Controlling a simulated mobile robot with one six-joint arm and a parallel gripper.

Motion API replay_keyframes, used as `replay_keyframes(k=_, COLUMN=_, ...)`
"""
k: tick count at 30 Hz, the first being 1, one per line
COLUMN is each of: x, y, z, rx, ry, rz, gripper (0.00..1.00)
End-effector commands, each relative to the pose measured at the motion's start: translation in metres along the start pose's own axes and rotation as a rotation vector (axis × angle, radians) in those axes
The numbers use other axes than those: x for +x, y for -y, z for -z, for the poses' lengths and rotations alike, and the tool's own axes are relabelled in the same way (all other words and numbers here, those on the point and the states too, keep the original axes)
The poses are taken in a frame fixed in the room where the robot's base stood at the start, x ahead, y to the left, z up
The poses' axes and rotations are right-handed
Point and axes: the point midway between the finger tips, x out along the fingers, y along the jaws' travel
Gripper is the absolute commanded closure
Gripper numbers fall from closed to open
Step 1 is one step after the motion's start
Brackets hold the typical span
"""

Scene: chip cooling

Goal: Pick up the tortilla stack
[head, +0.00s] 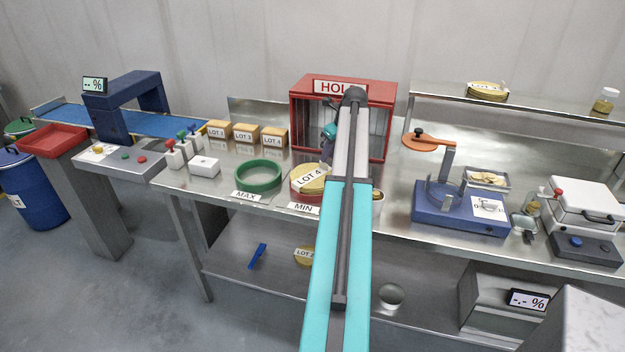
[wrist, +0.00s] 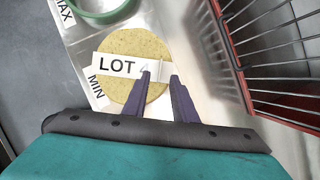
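The tortilla stack labelled LOT 4 (head: 313,176) is a round, yellowish pile with a white paper band, at the red ring (head: 294,190) by the MIN sign on the steel table. In the wrist view the stack (wrist: 128,48) lies just beyond my fingertips and hides the ring. My gripper (wrist: 160,77) has its two dark fingers apart, with the tips over the stack's near right edge and the end of its label. I cannot tell whether they touch it. In the head view my arm partly covers the gripper (head: 328,160).
A green ring (head: 258,175) by the MAX sign stands left of the stack. A red wire-fronted HOLD cage (head: 300,112) stands close behind. A blue press-like device (head: 460,210) is on the right. Another stack (head: 303,256) is on the lower shelf, another (head: 487,92) on the upper shelf.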

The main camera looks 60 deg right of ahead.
Motion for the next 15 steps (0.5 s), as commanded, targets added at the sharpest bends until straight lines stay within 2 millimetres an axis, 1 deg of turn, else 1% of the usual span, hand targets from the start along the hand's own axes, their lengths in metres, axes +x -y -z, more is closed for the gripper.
replay_keyframes(k=8, x=0.022, y=0.0, z=0.0, rx=0.0, ry=-0.001, rz=-0.001, gripper=0.75)
replay_keyframes(k=12, x=0.036, y=0.0, z=0.0, rx=0.0, ry=-0.001, rz=-0.001, gripper=0.75)
replay_keyframes(k=15, x=0.042, y=0.0, z=0.0, rx=0.0, ry=0.0, rz=0.0, gripper=0.75)
